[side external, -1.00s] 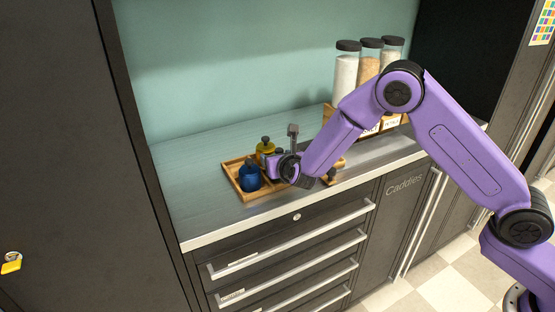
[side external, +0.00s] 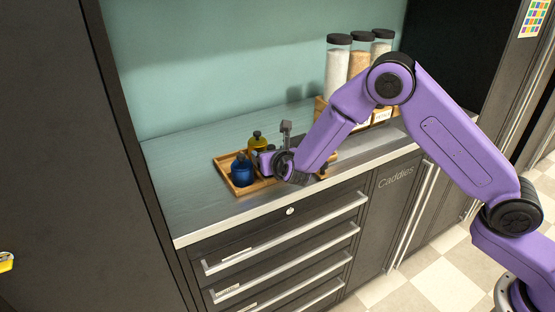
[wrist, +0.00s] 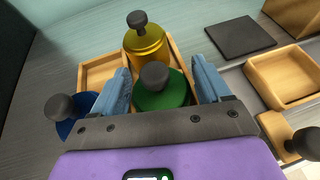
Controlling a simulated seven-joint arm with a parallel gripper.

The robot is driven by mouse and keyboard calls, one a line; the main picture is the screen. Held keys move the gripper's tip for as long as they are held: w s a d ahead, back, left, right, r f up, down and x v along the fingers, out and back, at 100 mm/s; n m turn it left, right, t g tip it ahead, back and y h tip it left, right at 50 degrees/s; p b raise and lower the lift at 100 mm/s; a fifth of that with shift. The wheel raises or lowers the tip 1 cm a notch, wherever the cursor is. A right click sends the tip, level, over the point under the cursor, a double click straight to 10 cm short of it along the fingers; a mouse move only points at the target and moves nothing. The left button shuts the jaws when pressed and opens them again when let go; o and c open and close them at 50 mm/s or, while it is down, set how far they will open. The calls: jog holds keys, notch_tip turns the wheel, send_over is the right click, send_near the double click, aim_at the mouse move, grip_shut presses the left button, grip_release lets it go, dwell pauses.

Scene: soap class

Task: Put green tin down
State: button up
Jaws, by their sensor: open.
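The green tin (wrist: 172,98) with a dark round knob stands between the two blue fingers of my gripper (wrist: 162,88) in the wrist view. The fingers are open, with a gap showing on each side of the tin at the top. The tin appears to be in a section of the wooden tray (wrist: 176,58), though its base is hidden. In the side view my gripper (side external: 268,162) is low at the tray's right part and hides the green tin. The tray (side external: 222,170) also holds a yellow tin (wrist: 146,47) and a blue tin (side external: 242,175).
To the right in the wrist view are an empty wooden box (wrist: 265,93), a dark flat square (wrist: 240,38) and another dark-knobbed item (wrist: 307,143). Tall jars (side external: 338,68) stand behind my arm. The counter (side external: 185,205) left of the tray is clear.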

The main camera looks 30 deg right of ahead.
jog(key=v, duration=1.1)
jog(key=s+d+r+m+g+h, duration=0.1)
jog(key=s+d+r+m+g, duration=0.15)
jog(key=s+d+m, duration=0.4)
jog(key=s+d+r+m+g+h, duration=0.1)
jog(key=s+d+m+g, duration=0.3)
jog(key=s+d+m, duration=0.3)
jog(key=s+d+r+m+g+y, duration=0.1)
jog(key=s+m+g+y, duration=0.4)
jog(key=s, duration=1.8)
jog(key=m+g, duration=0.1)
jog(key=m, duration=0.1)
jog(key=shift+d+m+g, duration=0.35)
jog(key=shift+d, duration=0.05)
